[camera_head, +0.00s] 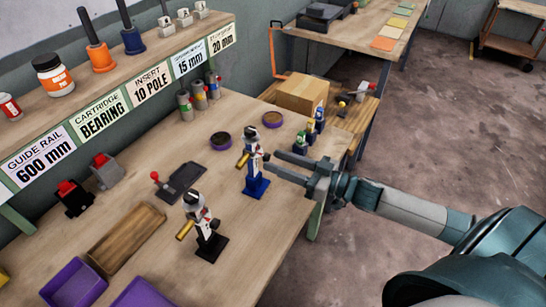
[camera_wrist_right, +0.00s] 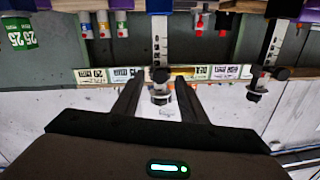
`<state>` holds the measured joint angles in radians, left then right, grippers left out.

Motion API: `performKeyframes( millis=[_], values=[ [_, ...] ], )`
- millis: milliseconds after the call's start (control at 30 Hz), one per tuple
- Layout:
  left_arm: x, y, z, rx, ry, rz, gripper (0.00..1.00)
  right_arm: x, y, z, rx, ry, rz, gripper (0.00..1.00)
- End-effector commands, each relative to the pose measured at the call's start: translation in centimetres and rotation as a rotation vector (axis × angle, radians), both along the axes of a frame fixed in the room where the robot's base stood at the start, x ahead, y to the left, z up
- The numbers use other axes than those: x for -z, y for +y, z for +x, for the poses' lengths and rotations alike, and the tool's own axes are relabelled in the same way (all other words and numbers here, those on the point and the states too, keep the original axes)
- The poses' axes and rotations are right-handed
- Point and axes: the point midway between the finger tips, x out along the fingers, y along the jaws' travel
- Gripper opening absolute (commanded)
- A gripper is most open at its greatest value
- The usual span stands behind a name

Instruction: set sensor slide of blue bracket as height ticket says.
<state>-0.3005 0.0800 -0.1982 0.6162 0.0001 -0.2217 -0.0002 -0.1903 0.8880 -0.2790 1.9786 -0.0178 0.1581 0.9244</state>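The blue bracket (camera_head: 256,186) stands upright on the wooden bench, a pale post on a blue base. Its sensor slide (camera_head: 252,147) sits near the post's top, with a dark knob and a brass-coloured cylinder. My right gripper (camera_head: 270,161) is open, its fingers pointing at the slide from the right. In the upside-down right wrist view, the slide's dark knob (camera_wrist_right: 160,75) appears between the spread fingertips; contact cannot be told. Shelf-edge tickets read 15 mm (camera_head: 190,60) and 20 mm (camera_head: 221,38); their small top lines are hard to read. My left gripper is out of view.
A similar bracket with a black base (camera_head: 211,247) stands nearer, left of the blue one. A dark plate with a red knob (camera_head: 180,182), a wooden tray (camera_head: 127,240) and round dark dishes (camera_head: 220,140) lie around. Small coloured parts (camera_head: 310,130) stand at the bench's right edge.

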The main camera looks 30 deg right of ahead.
Motion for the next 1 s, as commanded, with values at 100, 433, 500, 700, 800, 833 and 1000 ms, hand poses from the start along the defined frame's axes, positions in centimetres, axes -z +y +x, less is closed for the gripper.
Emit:
performKeyframes(
  millis=[100,433,500,700,800,833,1000],
  values=[
    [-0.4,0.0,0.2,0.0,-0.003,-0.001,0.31,-0.2,0.6,1.0,0.0,-0.002,-0.001,0.39],
    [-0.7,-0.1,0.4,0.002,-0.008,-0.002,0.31,0.0,1.3,1.8,-0.001,0.0,0.0,0.39],
    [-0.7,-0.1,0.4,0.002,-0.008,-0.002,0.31,0.0,1.3,1.8,-0.001,0.0,0.0,0.39],
    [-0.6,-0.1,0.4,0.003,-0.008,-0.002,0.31,0.0,1.3,1.8,-0.001,-0.001,-0.001,0.27],
    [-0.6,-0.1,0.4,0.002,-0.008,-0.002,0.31,0.0,1.3,1.8,-0.001,-0.001,-0.001,0.03],
    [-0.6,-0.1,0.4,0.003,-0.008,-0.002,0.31,0.0,1.3,1.8,-0.001,-0.001,-0.001,0.0],
    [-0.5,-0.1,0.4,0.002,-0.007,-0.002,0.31,0.3,1.3,1.8,0.0,-0.001,-0.001,0.0]
  ],
)
